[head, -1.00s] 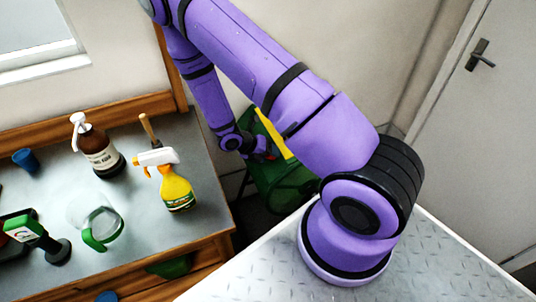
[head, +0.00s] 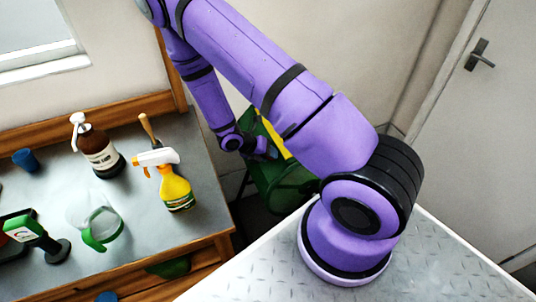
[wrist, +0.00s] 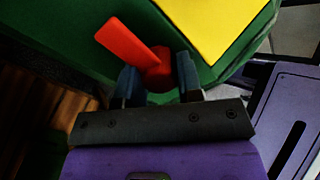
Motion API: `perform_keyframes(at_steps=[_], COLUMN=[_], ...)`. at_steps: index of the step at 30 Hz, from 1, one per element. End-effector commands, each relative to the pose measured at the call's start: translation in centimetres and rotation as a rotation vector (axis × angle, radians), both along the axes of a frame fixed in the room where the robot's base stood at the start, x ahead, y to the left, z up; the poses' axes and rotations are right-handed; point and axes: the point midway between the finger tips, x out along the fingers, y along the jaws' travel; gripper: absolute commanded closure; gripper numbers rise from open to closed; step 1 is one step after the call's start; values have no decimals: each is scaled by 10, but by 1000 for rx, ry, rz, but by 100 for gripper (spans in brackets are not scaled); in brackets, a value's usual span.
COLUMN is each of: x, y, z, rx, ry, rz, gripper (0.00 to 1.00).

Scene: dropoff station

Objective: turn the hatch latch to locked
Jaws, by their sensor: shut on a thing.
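The red hatch latch (wrist: 124,41) shows in the wrist view as a flat lever pointing up and left from a round hub. It is mounted on a green surface (wrist: 62,30) that bears a yellow panel (wrist: 208,22). My gripper (wrist: 157,74) is shut on the latch at its hub, with one finger on each side. In the head view my gripper (head: 262,149) is at the green body (head: 285,187), behind my forearm. The latch cannot be made out there, and no locked or unlocked marking is legible.
A grey workbench (head: 150,225) at left holds a yellow spray bottle (head: 176,188), a brown pump bottle (head: 98,150), a clear jug with a green handle (head: 97,227) and a blue cup (head: 25,160). A grey door (head: 490,130) stands at right.

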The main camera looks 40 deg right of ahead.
Motion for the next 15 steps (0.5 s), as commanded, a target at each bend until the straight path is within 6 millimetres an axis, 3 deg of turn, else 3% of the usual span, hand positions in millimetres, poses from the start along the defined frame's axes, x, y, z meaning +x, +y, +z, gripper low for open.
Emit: perform_keyframes(at_steps=[15], x=[1], y=[1], z=[0], rx=[-88], ry=[-307], rz=[-315], gripper=[90])
